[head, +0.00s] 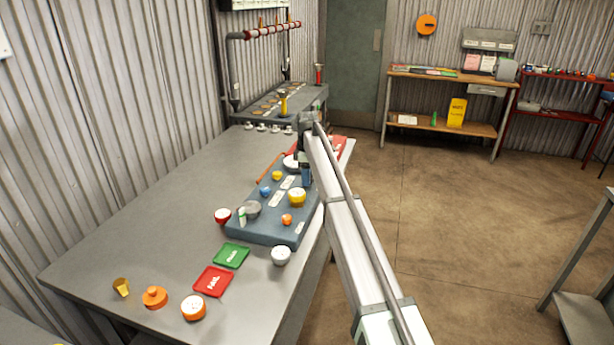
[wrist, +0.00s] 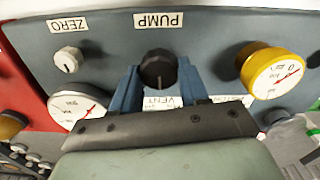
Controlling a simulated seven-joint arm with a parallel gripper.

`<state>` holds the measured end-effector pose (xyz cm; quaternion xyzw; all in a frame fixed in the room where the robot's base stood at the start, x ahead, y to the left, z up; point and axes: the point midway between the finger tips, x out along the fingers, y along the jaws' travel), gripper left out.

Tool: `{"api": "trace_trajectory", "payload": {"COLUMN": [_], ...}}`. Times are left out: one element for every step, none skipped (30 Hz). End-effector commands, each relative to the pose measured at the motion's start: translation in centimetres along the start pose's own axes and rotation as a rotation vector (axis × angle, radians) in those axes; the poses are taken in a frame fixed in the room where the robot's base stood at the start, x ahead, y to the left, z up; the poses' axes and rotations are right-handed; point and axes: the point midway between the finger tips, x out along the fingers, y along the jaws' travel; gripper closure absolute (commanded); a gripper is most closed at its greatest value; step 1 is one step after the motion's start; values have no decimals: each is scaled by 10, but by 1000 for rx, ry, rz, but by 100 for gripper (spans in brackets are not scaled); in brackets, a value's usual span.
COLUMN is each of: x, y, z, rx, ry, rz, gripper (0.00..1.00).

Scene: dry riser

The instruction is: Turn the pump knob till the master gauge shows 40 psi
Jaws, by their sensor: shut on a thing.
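In the wrist view the black pump knob (wrist: 158,70) sits on the blue-grey panel (wrist: 110,65) beside an upside-down PUMP label (wrist: 158,20). My gripper (wrist: 157,80) is shut on the knob, one blue finger on each side. A white-faced gauge (wrist: 75,108) with a red needle is at lower left, partly hidden by my gripper. A yellow-rimmed gauge (wrist: 275,72) is at right, its red needle near a 0. I cannot tell which is the master gauge or read its psi. In the head view my gripper (head: 305,178) is over the panel's far right part.
A white knob (wrist: 68,60) is by the ZERO label. On the bench (head: 150,235) lie a green tray (head: 231,256), a red FAIL tray (head: 213,281), and several loose gauges and caps. A pipe rack (head: 265,32) stands behind. Open floor is at right.

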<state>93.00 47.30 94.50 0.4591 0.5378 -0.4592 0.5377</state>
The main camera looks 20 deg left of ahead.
Motion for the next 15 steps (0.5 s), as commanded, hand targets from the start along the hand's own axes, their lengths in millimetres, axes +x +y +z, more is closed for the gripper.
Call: {"api": "trace_trajectory", "payload": {"x": [0,0,0,0,0,0,0,0,0,0,0,0,0,0,0], "y": [0,0,0,0,0,0,0,0,0,0,0,0,0,1,1], "z": [0,0,0,0,0,0,0,0,0,0,0,0,0,0,0], "rx": [1,2,5,9,14,23,31,41,57,71,87,111,131,153,184], "ry": [0,0,0,0,0,0,0,0,0,0,0,0,0,0,0], "rz": [0,0,0,0,0,0,0,0,0,0,0,0,0,0,0], "gripper": [86,86,86,86,86,86,86,86,86,86,86,86,86,86,86]}}
